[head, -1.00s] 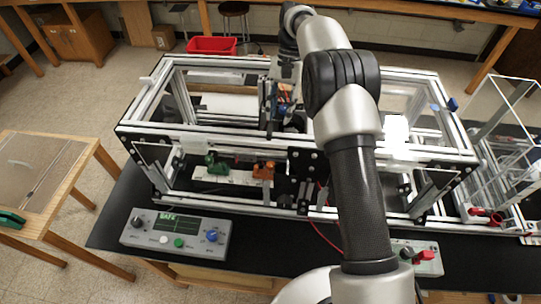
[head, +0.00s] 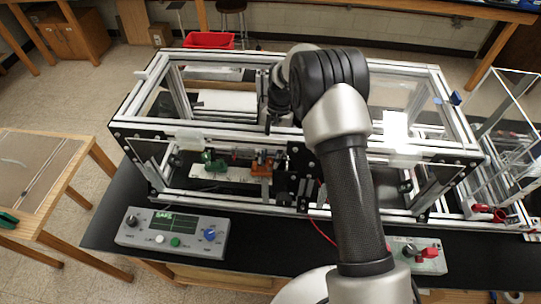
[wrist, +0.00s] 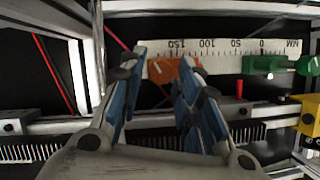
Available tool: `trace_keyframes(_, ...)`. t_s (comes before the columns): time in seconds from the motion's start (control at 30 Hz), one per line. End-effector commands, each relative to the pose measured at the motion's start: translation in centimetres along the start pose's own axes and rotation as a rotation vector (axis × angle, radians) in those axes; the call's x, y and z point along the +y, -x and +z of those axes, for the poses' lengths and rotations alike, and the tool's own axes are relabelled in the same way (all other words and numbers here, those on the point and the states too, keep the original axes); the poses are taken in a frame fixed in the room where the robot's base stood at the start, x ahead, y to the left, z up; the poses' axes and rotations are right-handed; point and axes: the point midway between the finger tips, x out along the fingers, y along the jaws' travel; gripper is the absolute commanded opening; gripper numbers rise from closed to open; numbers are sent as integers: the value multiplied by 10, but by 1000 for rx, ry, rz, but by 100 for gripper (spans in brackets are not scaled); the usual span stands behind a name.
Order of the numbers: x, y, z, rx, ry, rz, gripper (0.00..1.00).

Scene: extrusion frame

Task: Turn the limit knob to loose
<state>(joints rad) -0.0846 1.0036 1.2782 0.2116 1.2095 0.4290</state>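A grey control box (head: 172,233) at the front left of the black bench carries a screen with green lettering, a black knob (head: 131,221), a blue knob (head: 209,233), and white and green buttons. Its small labels are too small to read, so I cannot tell which knob is the limit knob. In the wrist view my gripper (wrist: 163,55) has its blue-sided fingers apart, with nothing held. It hangs inside the extrusion frame over the orange clamp (wrist: 178,70).
The aluminium frame (head: 225,128) surrounds the gripper. A white scale (wrist: 220,54) and a green clamp (wrist: 268,64) lie in it. A second box (head: 428,262) with a red part stands at right, partly behind my arm. The bench around the left box is clear.

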Motion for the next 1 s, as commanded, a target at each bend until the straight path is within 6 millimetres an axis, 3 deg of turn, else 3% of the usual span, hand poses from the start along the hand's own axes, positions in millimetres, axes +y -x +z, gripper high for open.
trace_keyframes(0.27, 0, -2, 0, 0, 0, 0, 31)
trace_keyframes(0.73, 0, -2, 0, 1, 0, 0, 1)
trace_keyframes(1.0, -1, -1, 0, 1, 17, 7, 0)
